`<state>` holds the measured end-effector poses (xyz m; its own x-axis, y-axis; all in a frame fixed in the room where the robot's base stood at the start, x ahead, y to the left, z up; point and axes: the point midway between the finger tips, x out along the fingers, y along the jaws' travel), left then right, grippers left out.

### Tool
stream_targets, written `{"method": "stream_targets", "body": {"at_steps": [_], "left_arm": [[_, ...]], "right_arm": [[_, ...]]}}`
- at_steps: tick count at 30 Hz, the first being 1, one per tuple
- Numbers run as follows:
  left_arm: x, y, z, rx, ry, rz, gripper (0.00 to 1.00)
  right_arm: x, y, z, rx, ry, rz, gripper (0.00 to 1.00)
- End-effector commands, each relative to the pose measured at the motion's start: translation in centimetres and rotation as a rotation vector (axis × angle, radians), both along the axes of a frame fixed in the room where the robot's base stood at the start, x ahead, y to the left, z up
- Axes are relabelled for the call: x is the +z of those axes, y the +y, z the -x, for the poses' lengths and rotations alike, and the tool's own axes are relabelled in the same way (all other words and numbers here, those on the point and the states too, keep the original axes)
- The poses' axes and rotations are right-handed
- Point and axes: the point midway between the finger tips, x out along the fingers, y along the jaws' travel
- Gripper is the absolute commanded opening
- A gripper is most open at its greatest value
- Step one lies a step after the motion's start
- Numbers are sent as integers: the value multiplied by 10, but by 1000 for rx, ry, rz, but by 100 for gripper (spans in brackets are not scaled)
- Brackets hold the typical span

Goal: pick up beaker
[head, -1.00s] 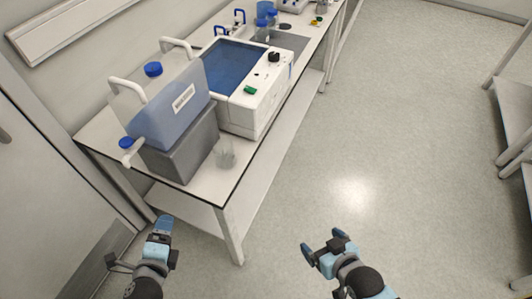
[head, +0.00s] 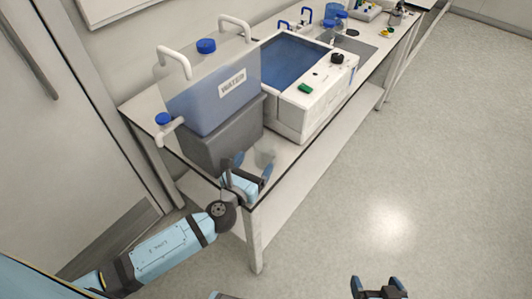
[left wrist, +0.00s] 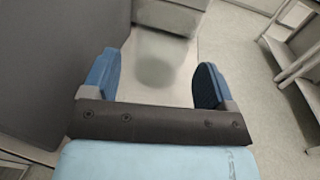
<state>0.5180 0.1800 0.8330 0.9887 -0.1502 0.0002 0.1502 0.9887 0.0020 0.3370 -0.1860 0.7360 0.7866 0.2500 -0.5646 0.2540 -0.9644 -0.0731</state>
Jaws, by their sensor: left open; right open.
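The clear glass beaker (head: 264,157) stands on the near end of the white bench, beside the grey block under the water container. It is faint, and my left gripper partly hides it in the head view. My left gripper (head: 253,173) is open just in front of the beaker. In the left wrist view the beaker (left wrist: 156,72) shows blurred and see-through, ahead and between the open fingers of my left gripper (left wrist: 156,82). I cannot tell whether the fingers reach around it. My right gripper (head: 379,284) is open and empty over the floor at the bottom of the head view.
A water container (head: 215,90) with a blue cap and a side tap stands on a grey block (head: 225,138) left of the beaker. A white machine with a blue lid (head: 315,90) stands behind. The bench edge is close to my left gripper. Floor on the right is clear.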

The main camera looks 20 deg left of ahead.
Motion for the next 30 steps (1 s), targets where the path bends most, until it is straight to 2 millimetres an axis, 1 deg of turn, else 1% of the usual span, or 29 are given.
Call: {"method": "stream_targets", "body": {"at_steps": [5, 9, 13, 16, 22, 23, 24, 26, 27, 28, 30], "left_arm": [[-1, -3, -12, -1, 0, 2, 80], [-3, -9, -34, 0, -1, 1, 80], [-3, -11, -50, 0, -1, 2, 80], [-4, -12, -55, 0, 1, 2, 80], [-4, -12, -55, 0, 2, 2, 80], [-4, -12, -55, 0, 2, 2, 77], [-4, -12, -55, 0, 1, 2, 68], [-4, -12, -55, 0, 1, 2, 54], [-4, -12, -55, 0, 1, 2, 45], [-4, -12, -55, 0, 1, 2, 42], [-4, -12, -55, 0, 1, 2, 42]], "right_arm": [[0, 0, 0, -1, 0, 1, 92], [0, 0, 0, -1, -1, 0, 92], [1, 0, 0, -1, -2, 0, 92], [1, 0, 0, -1, -3, 0, 92], [1, 0, 0, 0, -3, -1, 92], [1, 0, 0, 0, -3, -1, 92], [1, 0, 0, 0, -3, -1, 92], [1, 0, 0, 1, -3, -1, 92], [1, 0, 0, 1, -3, -1, 92], [1, 0, 0, 1, -3, -1, 92], [1, 0, 0, 1, -3, -1, 92]]}}
